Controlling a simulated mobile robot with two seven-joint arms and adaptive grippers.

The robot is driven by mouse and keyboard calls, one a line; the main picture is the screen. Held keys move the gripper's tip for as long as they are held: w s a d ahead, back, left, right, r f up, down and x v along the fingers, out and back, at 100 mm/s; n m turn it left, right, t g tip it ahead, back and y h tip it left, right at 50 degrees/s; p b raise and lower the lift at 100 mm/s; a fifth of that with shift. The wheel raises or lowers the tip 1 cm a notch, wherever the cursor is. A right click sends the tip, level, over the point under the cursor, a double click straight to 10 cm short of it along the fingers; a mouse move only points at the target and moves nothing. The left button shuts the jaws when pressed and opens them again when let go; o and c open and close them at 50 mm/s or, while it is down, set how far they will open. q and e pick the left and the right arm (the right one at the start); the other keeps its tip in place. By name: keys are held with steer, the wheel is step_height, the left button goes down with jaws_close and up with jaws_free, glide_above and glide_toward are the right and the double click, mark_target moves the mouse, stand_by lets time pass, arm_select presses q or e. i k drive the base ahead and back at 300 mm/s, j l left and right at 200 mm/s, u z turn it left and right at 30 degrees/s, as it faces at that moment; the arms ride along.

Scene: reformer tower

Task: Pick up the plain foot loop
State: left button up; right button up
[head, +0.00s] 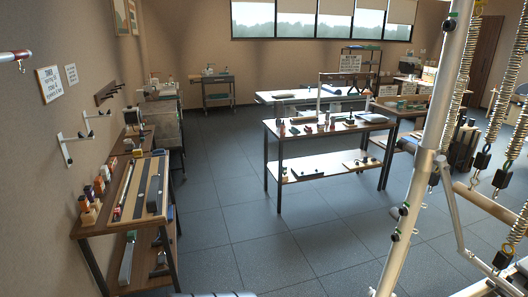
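I cannot pick out a plain foot loop for certain in the head view. At the right, the pale metal tower post (424,150) stands close to me. Coil springs (505,75) hang beside it with dark clips (483,158) at their lower ends. A wooden bar (487,203) hangs among them. Small items lie on the benches, too small to tell whether any is a loop.
A wooden bench (90,226) with bottles and long strips stands along the left wall, with a lower shelf. A dark-legged table (290,137) with a white lower shelf stands mid-room. More tables stand behind. The tiled floor (225,190) between is clear.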

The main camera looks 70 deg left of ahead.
mark_target(152, 201)
steer(key=u, duration=3.2)
steer(key=i+u, duration=0.15)
steer(key=i, duration=0.35)
steer(key=i+l+u, duration=0.15)
steer(key=i, duration=0.35)
